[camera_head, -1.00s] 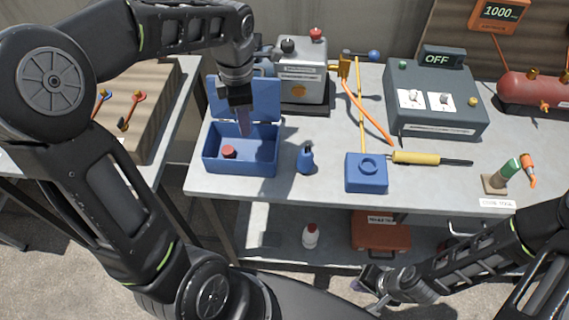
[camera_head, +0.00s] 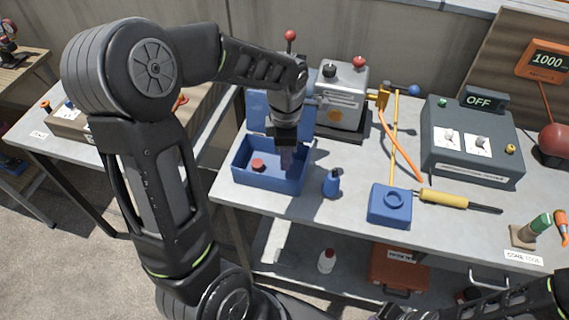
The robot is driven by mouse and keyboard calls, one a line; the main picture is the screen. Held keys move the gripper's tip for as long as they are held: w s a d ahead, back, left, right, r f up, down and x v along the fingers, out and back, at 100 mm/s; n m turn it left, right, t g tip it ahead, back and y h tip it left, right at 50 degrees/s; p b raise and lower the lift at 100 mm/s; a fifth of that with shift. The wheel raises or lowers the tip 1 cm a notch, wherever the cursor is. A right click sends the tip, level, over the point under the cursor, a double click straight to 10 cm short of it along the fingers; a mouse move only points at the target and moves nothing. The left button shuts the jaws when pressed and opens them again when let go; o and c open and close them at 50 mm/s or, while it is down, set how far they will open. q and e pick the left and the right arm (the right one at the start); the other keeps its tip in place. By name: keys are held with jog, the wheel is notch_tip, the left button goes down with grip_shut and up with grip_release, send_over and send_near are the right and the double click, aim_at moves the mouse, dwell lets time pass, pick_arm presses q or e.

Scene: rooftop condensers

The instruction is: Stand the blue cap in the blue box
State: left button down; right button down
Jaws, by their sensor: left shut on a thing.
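The blue box (camera_head: 268,184) stands open on the grey bench, its lid raised at the back. A red cap (camera_head: 258,165) stands inside it at the left. My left gripper (camera_head: 288,160) points down over the right part of the box, with its fingertips at or below the rim. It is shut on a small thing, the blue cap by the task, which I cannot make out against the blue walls. Whether that thing touches the box floor is hidden. My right gripper (camera_head: 392,312) shows only partly at the bottom edge, and its jaws are unclear.
A small blue bottle (camera_head: 331,183) and a blue block with a round ring (camera_head: 389,211) stand right of the box. A grey pump (camera_head: 341,95) stands behind. A yellow-handled tool (camera_head: 445,199) and a grey control box (camera_head: 470,150) are farther right.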

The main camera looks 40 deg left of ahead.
aim_at(286, 175)
pick_arm(q)
jog(key=shift+f, duration=0.2)
jog(key=shift+f, duration=1.8)
jog(key=shift+f, duration=0.2)
jog(key=c, duration=1.1)
grip_release()
jog(key=shift+r, duration=0.1)
notch_tip(286, 175, up, 12)
jog(key=shift+r, duration=0.1)
